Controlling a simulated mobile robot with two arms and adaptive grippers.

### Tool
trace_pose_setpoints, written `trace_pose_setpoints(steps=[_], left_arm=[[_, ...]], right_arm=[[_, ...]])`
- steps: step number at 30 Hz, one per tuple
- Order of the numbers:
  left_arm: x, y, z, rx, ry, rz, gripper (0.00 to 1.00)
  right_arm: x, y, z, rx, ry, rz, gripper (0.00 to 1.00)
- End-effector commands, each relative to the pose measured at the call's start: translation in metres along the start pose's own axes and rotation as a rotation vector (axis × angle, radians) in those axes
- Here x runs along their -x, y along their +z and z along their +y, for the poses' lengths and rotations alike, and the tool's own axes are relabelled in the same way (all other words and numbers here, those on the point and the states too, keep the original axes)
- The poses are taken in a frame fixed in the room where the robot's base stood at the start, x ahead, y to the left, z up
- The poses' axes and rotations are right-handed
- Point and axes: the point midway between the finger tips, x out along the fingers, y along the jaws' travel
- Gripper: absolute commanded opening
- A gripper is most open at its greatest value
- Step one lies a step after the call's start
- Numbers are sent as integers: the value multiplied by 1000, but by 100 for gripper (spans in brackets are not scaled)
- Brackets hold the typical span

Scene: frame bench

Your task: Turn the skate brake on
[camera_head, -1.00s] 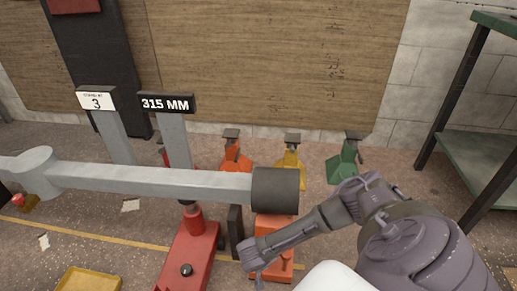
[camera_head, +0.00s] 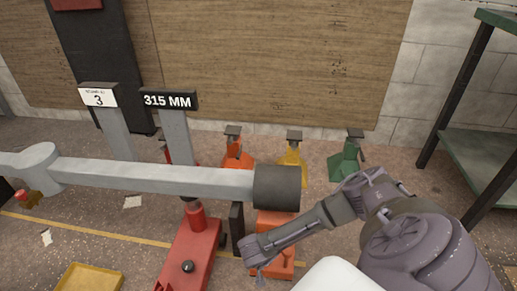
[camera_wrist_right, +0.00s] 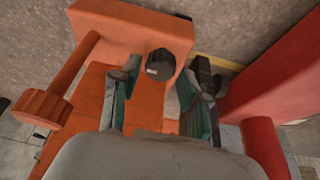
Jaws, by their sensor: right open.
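An orange skate (camera_head: 280,222) stands on the floor below the dark end of a grey beam, partly hidden by my right arm. In the right wrist view, the orange skate body (camera_wrist_right: 88,100) fills the left and middle, with a dark round knob (camera_wrist_right: 160,65) on it and an orange round handle (camera_wrist_right: 42,108) at left. My right gripper (camera_wrist_right: 166,75) is open. Its two fingers lie either side of the knob in the picture; I cannot tell whether they touch it. In the head view the right gripper (camera_head: 256,268) is small and low beside the skate. My left gripper is out of view.
The grey beam (camera_head: 150,178) crosses above the floor, close to my right arm. A red stand (camera_head: 190,255) is left of the skate. Orange, yellow and green stands (camera_head: 345,162) are behind. A shelf (camera_head: 480,150) is at right, a yellow tray (camera_head: 90,279) at front left.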

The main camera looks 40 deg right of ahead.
Motion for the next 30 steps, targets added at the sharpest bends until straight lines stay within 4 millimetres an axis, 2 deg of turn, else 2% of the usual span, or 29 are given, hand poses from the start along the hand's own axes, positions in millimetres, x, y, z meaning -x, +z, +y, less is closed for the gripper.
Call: trace_pose_setpoints(steps=[9,15,21,30], left_arm=[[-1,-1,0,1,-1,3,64],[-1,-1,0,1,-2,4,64],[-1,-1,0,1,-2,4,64],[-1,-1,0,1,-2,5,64]], right_arm=[[67,0,-1,1,-5,-1,45],[98,0,-1,0,-3,-1,45],[108,0,0,1,-1,0,45],[108,0,0,1,-1,0,45]])
